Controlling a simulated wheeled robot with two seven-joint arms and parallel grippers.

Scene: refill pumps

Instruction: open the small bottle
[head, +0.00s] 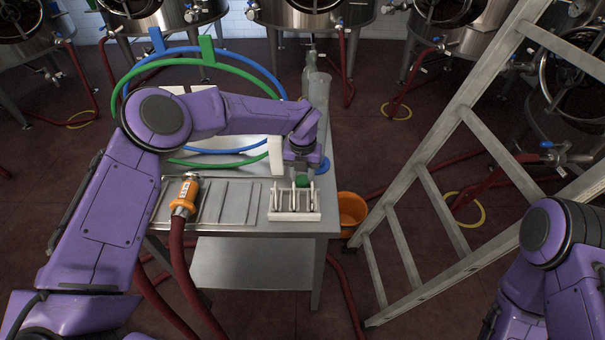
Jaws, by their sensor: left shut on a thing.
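My left gripper (303,172) reaches over the right end of the steel table and points down. It is shut on a small green thing (302,181), which looks like the cap of the small bottle. The bottle's body cannot be made out; the gripper and the white rack hide much of that spot. The white rack (295,215) stands right below and in front, at the table's front edge. My right arm shows at the lower right, but its gripper is out of view.
The steel table (255,227) carries an orange-fitted hose end (185,193), blue (268,80) and green hoops (262,85), and a clear cylinder (318,90). A blue disc (323,166) is beside the gripper. An orange bucket (351,212) and a ladder (413,194) stand right of the table.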

